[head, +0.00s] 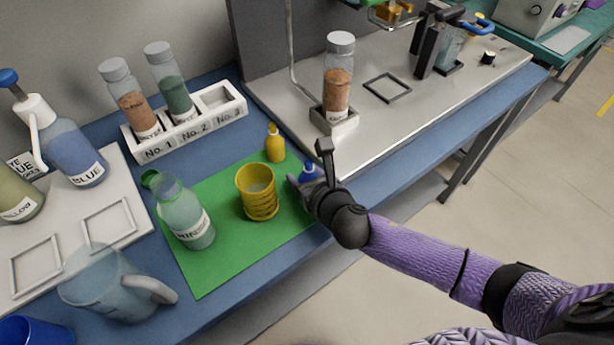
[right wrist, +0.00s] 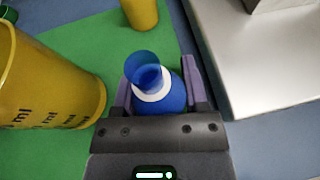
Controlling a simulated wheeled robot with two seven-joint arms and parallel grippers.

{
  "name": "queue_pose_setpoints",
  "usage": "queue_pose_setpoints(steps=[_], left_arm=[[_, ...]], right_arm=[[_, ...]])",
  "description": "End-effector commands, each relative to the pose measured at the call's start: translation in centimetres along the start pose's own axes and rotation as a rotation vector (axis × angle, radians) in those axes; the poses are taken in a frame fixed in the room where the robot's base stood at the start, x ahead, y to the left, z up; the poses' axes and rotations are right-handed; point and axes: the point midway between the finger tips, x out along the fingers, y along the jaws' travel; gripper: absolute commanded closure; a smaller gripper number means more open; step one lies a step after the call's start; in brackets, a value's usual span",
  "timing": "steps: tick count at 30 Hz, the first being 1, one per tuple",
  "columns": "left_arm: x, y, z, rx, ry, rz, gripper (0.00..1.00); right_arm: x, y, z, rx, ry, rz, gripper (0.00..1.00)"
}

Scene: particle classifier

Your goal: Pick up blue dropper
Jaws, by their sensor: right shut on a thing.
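The blue dropper (head: 308,172) is at the right edge of the green mat (head: 207,269) in the head view, partly hidden by my right gripper (head: 303,186). In the right wrist view the blue dropper (right wrist: 166,92) sits between the two fingers of my right gripper (right wrist: 157,88), with a white ring and a translucent blue top. The right gripper is shut on it. I cannot tell whether the dropper touches the mat. My left gripper is not in view.
A yellow cup (head: 259,205) stands left of the gripper, and a yellow dropper (head: 274,146) stands behind. A rinse bottle (head: 187,222) is on the mat's left. A metal stand base (head: 375,115) with a filled vial (head: 338,80) is close to the right.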

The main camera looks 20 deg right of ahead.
Motion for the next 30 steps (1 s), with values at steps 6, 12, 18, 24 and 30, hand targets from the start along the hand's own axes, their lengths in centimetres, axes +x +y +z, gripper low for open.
queue_pose_setpoints(steps=[6,12,18,24,30], left_arm=[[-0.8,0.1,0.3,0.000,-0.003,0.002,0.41],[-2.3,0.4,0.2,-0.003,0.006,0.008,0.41],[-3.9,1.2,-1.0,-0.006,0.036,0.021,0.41],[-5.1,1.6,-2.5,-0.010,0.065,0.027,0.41],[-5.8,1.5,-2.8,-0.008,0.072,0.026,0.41]], right_arm=[[-0.4,0.0,1.1,0.000,-0.002,0.001,1.00],[-1.3,0.0,3.2,-0.002,-0.003,0.000,1.00],[-2.2,0.0,5.5,-0.002,-0.004,0.000,1.00],[-3.0,0.0,7.3,-0.001,-0.003,0.000,1.00],[-3.5,0.0,8.6,-0.001,-0.003,0.000,1.00]])
